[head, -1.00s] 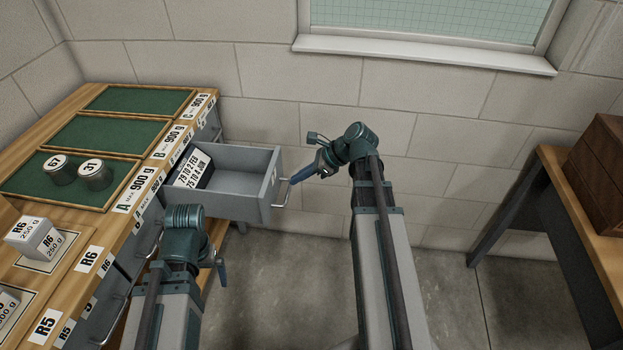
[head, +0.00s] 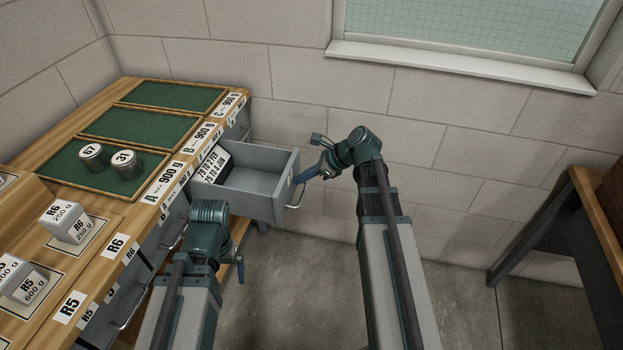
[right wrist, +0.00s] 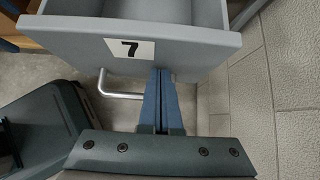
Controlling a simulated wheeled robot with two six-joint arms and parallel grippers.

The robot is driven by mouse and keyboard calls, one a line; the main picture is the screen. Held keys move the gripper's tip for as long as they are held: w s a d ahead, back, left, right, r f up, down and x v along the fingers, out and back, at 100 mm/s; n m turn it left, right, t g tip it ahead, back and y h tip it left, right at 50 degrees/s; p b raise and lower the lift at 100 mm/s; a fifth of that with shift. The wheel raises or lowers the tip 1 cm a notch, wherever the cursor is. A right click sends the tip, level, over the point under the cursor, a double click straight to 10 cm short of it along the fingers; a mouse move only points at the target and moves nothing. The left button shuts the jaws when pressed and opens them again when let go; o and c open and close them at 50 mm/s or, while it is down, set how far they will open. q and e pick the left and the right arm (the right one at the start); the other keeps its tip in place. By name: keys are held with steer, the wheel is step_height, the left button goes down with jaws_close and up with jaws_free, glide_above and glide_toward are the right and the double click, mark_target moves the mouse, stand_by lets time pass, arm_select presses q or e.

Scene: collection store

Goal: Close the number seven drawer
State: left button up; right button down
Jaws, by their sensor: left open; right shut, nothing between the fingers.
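The number seven drawer (head: 262,205) is a grey drawer standing partly open from the bench's right side. A label with a 7 (right wrist: 130,48) is on its front in the right wrist view, with a metal bar handle (right wrist: 120,95) below. A box with a date label (head: 213,162) lies inside at the bench end. My right gripper (head: 300,178) is shut and empty, its blue fingertips (right wrist: 162,72) at the drawer front beside the handle. I cannot tell whether they touch. My left gripper (head: 240,268) is open, low beside the bench, mostly hidden by its own arm.
Another drawer handle (head: 135,312) sticks out at the near side. A block wall (head: 430,110) stands behind. A table (head: 560,190) is at the right; floor between is clear.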

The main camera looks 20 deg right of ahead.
mark_target(218, 161)
steer(key=w+a, duration=0.5)
steer(key=a, duration=0.2)
steer(key=w+a, duration=0.5)
steer(key=a, duration=0.3)
steer(key=w+a, duration=0.5)
steer(key=a, duration=0.2)
steer(key=shift+w+a, duration=0.1)
steer(key=shift+a, duration=0.25)
steer(key=shift+w+r, duration=0.1)
steer(key=shift+s+d, duration=1.2)
steer(key=shift+d, duration=0.3)
steer(key=p+v, duration=0.7)
steer(key=v, duration=0.3)
steer(key=shift+d, duration=0.35)
steer(key=shift+s, duration=0.1)
